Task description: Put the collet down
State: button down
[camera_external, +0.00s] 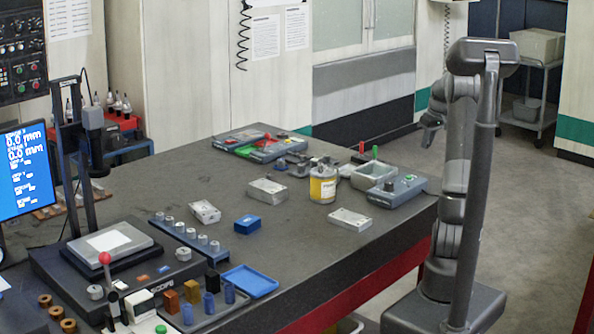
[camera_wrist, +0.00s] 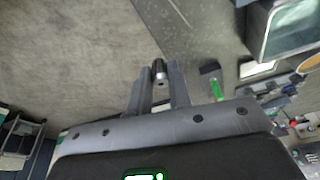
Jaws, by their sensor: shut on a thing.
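The collet (camera_wrist: 160,70) is a small dark cylinder with a lighter grey end, held between the fingertips in the wrist view. My gripper (camera_wrist: 158,80) is shut on it. In the external view my gripper (camera_external: 431,124) is raised at the right, beyond the back right part of the dark bench (camera_external: 330,262), and appears to be over the floor side. The collet is too small to make out there. Nothing in the wrist view shows it touching any surface.
A blue strip (camera_external: 165,243) holds several small grey cylinders. An empty blue tray (camera_external: 249,281) lies at the front edge. A yellow-banded tin (camera_external: 322,186), metal blocks (camera_external: 349,219), a grey bin (camera_external: 374,177) and a control box (camera_external: 398,191) stand at the right. Bare bench lies mid-front.

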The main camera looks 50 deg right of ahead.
jog(key=w+a+r, duration=0.3)
jog(key=a+r, duration=0.1)
jog(key=a, duration=0.7)
jog(key=w+a+r, duration=0.3)
jog(key=a, duration=0.7)
jog(key=w+a+r, duration=0.3)
jog(key=a+r, duration=0.1)
jog(key=a, duration=0.7)
jog(key=w+a+f, duration=0.2)
jog(key=a, duration=0.1)
jog(key=w+a+f, duration=0.2)
jog(key=a, duration=0.1)
jog(key=w+a+f, duration=0.2)
jog(key=a+f, duration=0.1)
jog(key=shift+w+a+f, duration=0.1)
jog(key=shift+w+a, duration=0.05)
jog(key=shift+w, duration=0.2)
jog(key=shift+f, duration=2)
jog(key=c, duration=1.7)
grip_release()
jog(key=shift+f, duration=0.1)
jog(key=shift+c, duration=0.2)
jog(key=o, duration=0.4)
